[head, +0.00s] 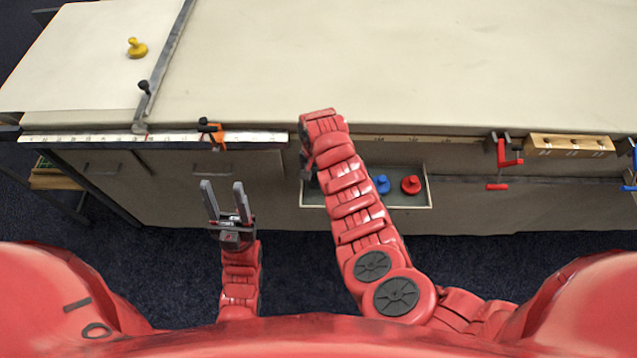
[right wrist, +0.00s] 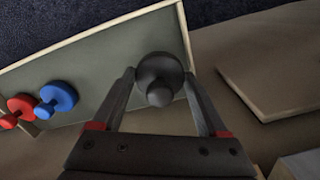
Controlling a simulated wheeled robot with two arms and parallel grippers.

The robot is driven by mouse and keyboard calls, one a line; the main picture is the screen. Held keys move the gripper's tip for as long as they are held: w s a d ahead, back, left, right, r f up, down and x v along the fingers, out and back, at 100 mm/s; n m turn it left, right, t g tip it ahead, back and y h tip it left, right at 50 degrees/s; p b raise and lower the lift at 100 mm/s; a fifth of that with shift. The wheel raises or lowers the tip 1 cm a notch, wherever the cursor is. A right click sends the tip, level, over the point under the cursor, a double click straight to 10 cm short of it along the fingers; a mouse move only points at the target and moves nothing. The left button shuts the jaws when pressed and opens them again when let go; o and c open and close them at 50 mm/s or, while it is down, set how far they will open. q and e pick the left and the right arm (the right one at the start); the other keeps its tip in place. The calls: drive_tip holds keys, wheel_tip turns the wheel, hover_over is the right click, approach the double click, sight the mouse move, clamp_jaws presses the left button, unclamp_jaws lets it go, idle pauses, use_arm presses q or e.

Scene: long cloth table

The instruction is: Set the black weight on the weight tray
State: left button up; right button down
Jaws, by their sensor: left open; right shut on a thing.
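The black weight (right wrist: 160,72) is between the fingers of my right gripper (right wrist: 159,76), which is shut on it. In the right wrist view the weight shows over the right end of the weight tray (right wrist: 112,62); I cannot tell whether it touches the tray floor. In the head view the weight is hidden by my right arm, which covers the left part of the tray (head: 408,206). A blue weight (head: 382,184) and a red weight (head: 411,184) stand in the tray. My left gripper (head: 222,186) is open and empty in front of the table.
A yellow weight (head: 137,48) stands on the pale board at the back left, beside a long metal bar (head: 168,55). An orange clamp (head: 211,130), a red clamp (head: 503,160) and a wooden block (head: 570,146) line the front edge. The tabletop's middle is bare.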

sight(318, 180)
drive_tip(key=f+b, duration=0.4)
drive_tip(key=shift+w+d, duration=0.25)
drive_tip(key=shift+d, duration=0.1)
drive_tip(key=shift+r, duration=0.25)
drive_tip(key=shift+f, duration=0.15)
drive_tip(key=shift+c, duration=0.9)
unclamp_jaws()
drive_tip(key=shift+w+r, duration=0.1)
drive_tip(key=shift+r, duration=0.5)
wheel_tip(318, 180, up, 11)
